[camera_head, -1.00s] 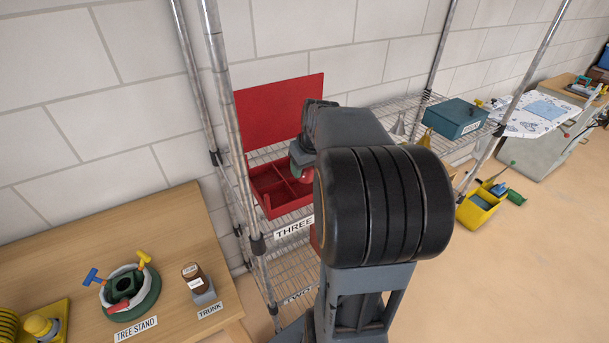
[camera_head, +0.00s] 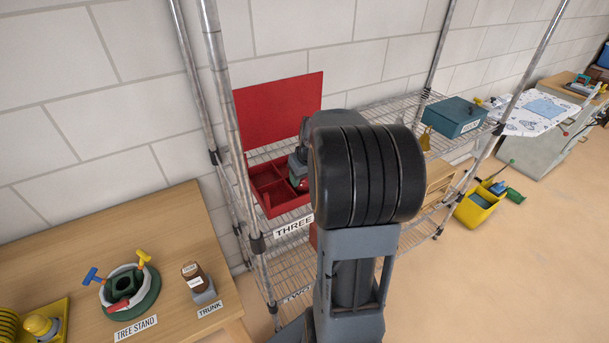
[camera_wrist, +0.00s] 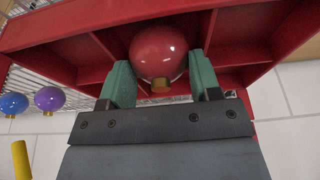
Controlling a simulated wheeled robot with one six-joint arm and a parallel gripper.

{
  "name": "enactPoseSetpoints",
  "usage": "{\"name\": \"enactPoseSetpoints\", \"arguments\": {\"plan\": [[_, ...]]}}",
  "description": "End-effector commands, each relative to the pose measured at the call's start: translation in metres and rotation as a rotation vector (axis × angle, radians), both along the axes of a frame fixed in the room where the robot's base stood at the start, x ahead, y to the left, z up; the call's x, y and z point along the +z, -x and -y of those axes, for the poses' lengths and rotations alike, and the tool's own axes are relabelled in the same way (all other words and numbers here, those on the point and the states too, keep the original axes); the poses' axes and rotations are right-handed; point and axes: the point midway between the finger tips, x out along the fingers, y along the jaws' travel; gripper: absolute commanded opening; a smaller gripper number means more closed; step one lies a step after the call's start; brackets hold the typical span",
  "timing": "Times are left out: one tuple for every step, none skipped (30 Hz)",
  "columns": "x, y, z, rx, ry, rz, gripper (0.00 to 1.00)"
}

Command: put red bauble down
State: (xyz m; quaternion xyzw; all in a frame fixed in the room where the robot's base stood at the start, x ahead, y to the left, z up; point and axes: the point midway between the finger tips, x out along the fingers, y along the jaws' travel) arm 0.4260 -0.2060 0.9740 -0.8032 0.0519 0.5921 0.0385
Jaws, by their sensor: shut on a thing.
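The red bauble (camera_wrist: 158,50) with a gold cap sits between the two green fingers of my gripper (camera_wrist: 160,75) in the wrist view. The gripper is shut on it. An open red box (camera_wrist: 58,27) with dividers lies behind the bauble there. In the head view the box (camera_head: 265,206) stands on the wire shelf marked THREE, its lid raised at the back. The bauble (camera_head: 303,184) shows at the right part of the box, partly hidden by my arm. I cannot tell whether it touches the box floor.
A blue bauble (camera_wrist: 14,103) and a purple bauble (camera_wrist: 49,98) show at the left in the wrist view. A teal box (camera_head: 455,116) stands on the shelf to the right. Metal posts (camera_head: 228,120) frame the shelf. A wooden table (camera_head: 165,235) with a tree stand is at left.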

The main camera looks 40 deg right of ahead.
Motion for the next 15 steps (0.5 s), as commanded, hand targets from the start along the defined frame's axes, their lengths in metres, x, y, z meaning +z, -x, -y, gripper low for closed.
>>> {"name": "enactPoseSetpoints", "arguments": {"plan": [[-0.0022, 0.0, 0.0, 0.0, 0.0, 0.0, 0.44], [-0.0034, 0.0, 0.0, 0.0, 0.0, 0.0, 0.44], [-0.0018, 0.0, 0.0, 0.0, 0.0, 0.0, 0.61], [-0.0016, 0.0, 0.0, 0.0, 0.0, 0.0, 0.64], [-0.0016, 0.0, 0.0, 0.0, 0.0, 0.0, 0.67], [-0.0016, 0.0, 0.0, 0.0, 0.0, 0.0, 0.71], [-0.0016, 0.0, 0.0, 0.0, 0.0, 0.0, 0.74], [-0.0016, 0.0, 0.0, 0.0, 0.0, 0.0, 0.77], [-0.0016, 0.0, 0.0, 0.0, 0.0, 0.0, 0.8], [-0.0016, 0.0, 0.0001, 0.0, 0.0, 0.0, 0.83], [-0.0015, 0.0001, 0.0001, 0.0, 0.0, 0.0, 0.84], [-0.0009, 0.0, 0.0001, 0.0, 0.0, 0.0, 0.84], [0.0, 0.0, 0.0001, 0.0, 0.0, 0.0, 0.84], [0.0016, 0.0, 0.0001, 0.0, 0.0, 0.0, 0.84], [0.0038, 0.0003, 0.0002, 0.0, 0.001, 0.001, 0.84]]}}
